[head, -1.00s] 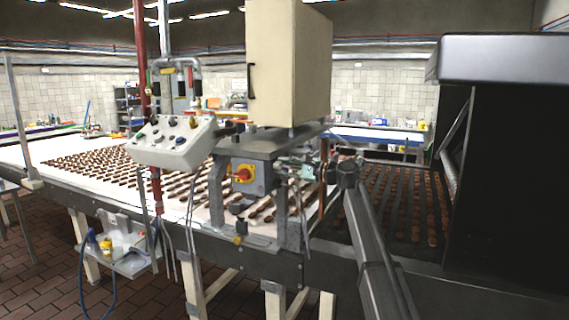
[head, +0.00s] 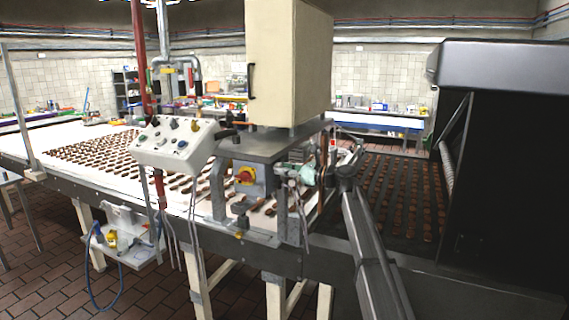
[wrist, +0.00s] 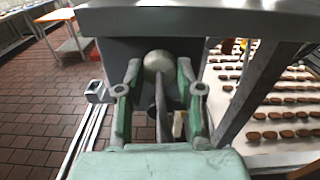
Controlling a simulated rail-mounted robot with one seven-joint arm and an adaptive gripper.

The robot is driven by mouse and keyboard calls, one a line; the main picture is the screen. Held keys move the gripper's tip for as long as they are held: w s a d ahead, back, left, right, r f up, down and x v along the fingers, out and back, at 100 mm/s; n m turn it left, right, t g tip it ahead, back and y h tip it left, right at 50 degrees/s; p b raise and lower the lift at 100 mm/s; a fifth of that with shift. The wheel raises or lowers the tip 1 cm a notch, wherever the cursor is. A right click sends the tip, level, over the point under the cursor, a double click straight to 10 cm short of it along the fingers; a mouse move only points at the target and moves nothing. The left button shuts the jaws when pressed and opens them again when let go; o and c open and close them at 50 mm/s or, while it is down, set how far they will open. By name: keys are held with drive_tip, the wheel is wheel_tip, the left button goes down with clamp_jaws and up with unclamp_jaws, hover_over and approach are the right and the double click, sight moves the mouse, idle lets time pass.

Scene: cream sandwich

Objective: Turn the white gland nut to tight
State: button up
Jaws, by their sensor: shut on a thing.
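The white gland nut (wrist: 157,62) is a pale rounded piece in the wrist view, in front of a dark grey box face (wrist: 120,50). A grey cable (wrist: 160,112) hangs down below it. My gripper (wrist: 158,72) has its two green fingers closed around the nut, one on each side. In the head view my gripper (head: 292,172) is at the right side of the box with the red and yellow rotary switch (head: 245,175). The nut is hidden there, and its tightness cannot be seen.
A grey metal plate (head: 265,145) lies just above my gripper and carries a tall cream cabinet (head: 290,65). Metal posts (head: 290,220) and hanging cables stand close by. The conveyor with rows of chocolate pieces (head: 95,155) runs behind. A white control panel (head: 178,142) is at left.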

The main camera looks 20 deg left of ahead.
drive_tip(key=shift+r+m+p, duration=0.15)
drive_tip(key=shift+m+p, duration=0.75)
drive_tip(key=shift+m, duration=0.4)
drive_tip(key=o, duration=1.2)
drive_tip(key=shift+a, duration=0.15)
drive_tip(key=shift+c, duration=0.2)
drive_tip(key=d, duration=1.2)
drive_tip(key=shift+s, duration=0.4)
